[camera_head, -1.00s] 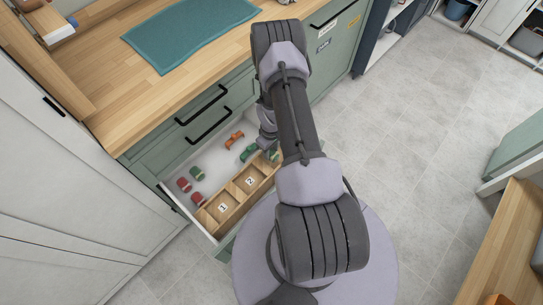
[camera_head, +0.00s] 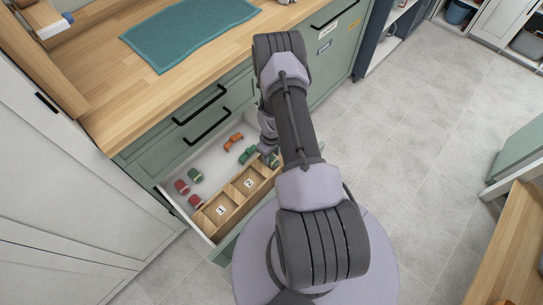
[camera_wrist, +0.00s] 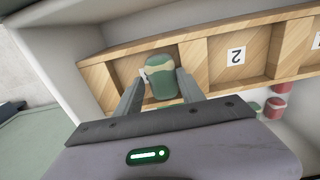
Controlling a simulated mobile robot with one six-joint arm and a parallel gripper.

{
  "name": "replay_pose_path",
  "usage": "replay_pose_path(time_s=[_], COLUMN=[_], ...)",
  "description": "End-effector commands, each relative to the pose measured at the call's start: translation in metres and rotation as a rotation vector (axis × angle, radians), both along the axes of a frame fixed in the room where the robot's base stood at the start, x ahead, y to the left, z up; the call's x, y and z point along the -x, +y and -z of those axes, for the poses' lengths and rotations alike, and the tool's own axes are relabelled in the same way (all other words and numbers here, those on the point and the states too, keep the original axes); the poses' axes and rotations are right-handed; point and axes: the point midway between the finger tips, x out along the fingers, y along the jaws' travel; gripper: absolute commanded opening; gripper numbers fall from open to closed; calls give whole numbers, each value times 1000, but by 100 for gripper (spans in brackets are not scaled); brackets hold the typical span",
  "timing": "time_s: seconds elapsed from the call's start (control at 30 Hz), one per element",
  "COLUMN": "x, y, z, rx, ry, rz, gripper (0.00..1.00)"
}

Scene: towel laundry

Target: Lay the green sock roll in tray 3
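The green sock roll (camera_wrist: 163,82) with a pale band is between the two fingers of my gripper (camera_wrist: 162,84) in the wrist view. The fingers close on its sides. It is over the end compartment, tray 3 (camera_wrist: 100,74), beside tray 2; its height above the floor is hard to tell. A white label there is mostly hidden by a finger and the roll. In the head view my gripper (camera_head: 268,150) is at the drawer's right end, partly hidden by my arm. Tray 2 (camera_head: 262,170) and tray 1 (camera_head: 211,222) show their number labels.
The open white drawer (camera_head: 172,190) also holds an orange roll (camera_head: 233,142), red rolls (camera_head: 182,187) and other green rolls (camera_head: 195,175) behind the wooden dividers. The counter (camera_head: 120,110) with a teal mat (camera_head: 190,32) is above the drawer.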

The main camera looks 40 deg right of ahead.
Motion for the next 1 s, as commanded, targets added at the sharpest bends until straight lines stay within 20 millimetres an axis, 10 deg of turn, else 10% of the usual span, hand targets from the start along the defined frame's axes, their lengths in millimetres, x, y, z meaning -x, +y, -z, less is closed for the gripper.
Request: replay_pose_path(time_s=[0.33,0.7,1.0], x=[9,6,6], y=[7,4,4], z=[1,-102,-125], rx=[-13,-7,-7], ry=[19,11,12], rz=[-2,0,0], gripper=[61,61,61])
